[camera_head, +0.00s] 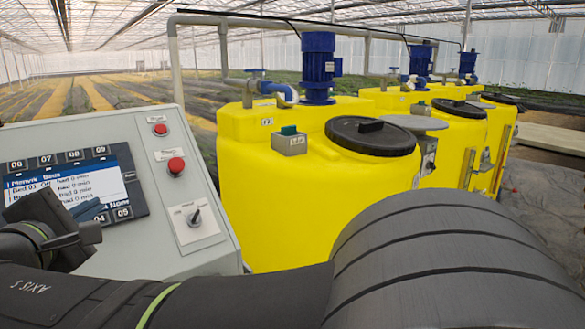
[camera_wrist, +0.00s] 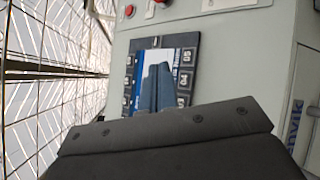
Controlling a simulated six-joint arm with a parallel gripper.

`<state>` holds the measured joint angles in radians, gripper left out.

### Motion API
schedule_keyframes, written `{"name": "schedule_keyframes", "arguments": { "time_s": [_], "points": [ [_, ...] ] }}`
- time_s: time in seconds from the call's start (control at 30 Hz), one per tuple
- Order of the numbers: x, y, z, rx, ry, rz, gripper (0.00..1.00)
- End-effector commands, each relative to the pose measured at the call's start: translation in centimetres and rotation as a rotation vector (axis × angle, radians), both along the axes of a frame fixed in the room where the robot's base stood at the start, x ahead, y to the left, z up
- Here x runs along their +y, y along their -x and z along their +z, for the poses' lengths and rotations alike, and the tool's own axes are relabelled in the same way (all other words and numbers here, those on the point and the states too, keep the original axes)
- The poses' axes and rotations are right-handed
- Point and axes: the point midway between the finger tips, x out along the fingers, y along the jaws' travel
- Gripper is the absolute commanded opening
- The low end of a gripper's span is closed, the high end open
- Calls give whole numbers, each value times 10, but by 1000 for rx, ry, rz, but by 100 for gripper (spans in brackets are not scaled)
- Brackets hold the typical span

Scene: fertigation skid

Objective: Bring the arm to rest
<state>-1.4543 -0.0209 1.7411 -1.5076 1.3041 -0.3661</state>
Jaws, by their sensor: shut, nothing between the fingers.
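My gripper (camera_wrist: 157,72) is shut and empty in the wrist view, its fingers in front of the display (camera_wrist: 185,62) of the grey control cabinet (camera_wrist: 230,75). In the head view my gripper (camera_head: 90,208) is at the lower left, by the lower part of the same display (camera_head: 65,187); my arm hides part of the cabinet (camera_head: 130,150). Whether the fingertips touch the panel I cannot tell. The screen shows a list with a line reading "Bed 03 Off"; numbered keys surround it.
Two red buttons (camera_head: 176,166) and a selector switch (camera_head: 194,217) sit right of the display. Yellow tanks (camera_head: 275,200) with blue motors (camera_head: 318,68) and black lids (camera_head: 372,136) stand behind my arm. Pipes rise at the back; open floor (camera_head: 555,190) lies right.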

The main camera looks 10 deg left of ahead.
Motion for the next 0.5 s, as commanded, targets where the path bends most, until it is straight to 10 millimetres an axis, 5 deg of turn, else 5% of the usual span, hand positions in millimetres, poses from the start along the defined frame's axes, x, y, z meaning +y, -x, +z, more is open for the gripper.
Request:
{"name": "schedule_keyframes", "arguments": {
  "time_s": [0.5],
  "points": [
    [-78,-34,-47,-141,344,52,0]
  ]
}}
